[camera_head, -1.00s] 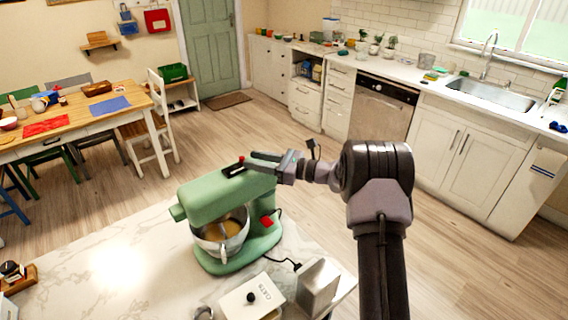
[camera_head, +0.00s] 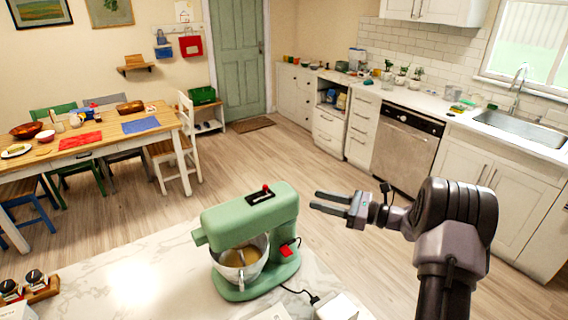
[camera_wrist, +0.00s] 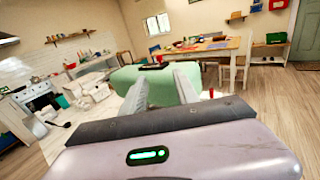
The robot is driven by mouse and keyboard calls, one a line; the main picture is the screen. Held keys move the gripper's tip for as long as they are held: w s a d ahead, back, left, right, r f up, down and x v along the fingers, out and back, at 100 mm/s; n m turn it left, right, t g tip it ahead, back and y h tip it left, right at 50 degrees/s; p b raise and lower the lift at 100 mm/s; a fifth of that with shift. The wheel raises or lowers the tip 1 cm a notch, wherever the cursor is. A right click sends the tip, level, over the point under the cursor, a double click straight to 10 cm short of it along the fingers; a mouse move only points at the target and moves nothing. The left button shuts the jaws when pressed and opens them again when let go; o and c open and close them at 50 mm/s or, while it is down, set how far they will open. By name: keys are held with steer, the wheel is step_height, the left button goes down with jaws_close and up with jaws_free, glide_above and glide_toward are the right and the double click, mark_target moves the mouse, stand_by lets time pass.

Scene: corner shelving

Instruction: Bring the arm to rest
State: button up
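My gripper (camera_head: 315,200) is open and empty, its two fingers apart and pointing left. It hangs just to the right of the green stand mixer (camera_head: 240,222), with a small gap in the head view. The mixer stands upright on the marble counter, with a metal bowl (camera_head: 239,266) holding something yellowish. A small red knob sits on its top. In the wrist view my open fingers (camera_wrist: 160,80) point toward the mixer's green body (camera_wrist: 160,84), which shows behind and between them.
The marble counter (camera_head: 180,262) lies below, with jars in a wooden holder (camera_head: 38,290) at its left. Open wooden floor lies beyond. A dining table (camera_head: 100,140) with chairs is at back left. White cabinets, a dishwasher (camera_head: 406,143) and a sink (camera_head: 520,130) line the right.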

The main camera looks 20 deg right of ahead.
steer(key=s+a+r+n+g+h+b, duration=0.1)
steer(key=s+a+r+n+g, duration=0.15)
steer(key=a, duration=0.35)
steer(key=s+a+r+n+g+h+b, duration=0.1)
steer(key=s+a+r+n+g, duration=0.1)
steer(key=s+a+n+g, duration=0.35)
steer(key=s+a+n+h+b, duration=0.3)
steer(key=s+a+n+h, duration=0.15)
steer(key=s+a, duration=0.55)
steer(key=s+d+f+n+t+h+b, duration=0.2)
steer(key=s+n+h, duration=0.3)
steer(key=s+n, duration=0.4)
steer(key=s+d+f, duration=0.1)
steer(key=s, duration=0.5)
steer(key=shift+s+d+t+h, duration=0.15)
steer(key=shift+s+t+h, duration=0.2)
steer(key=shift+t, duration=0.05)
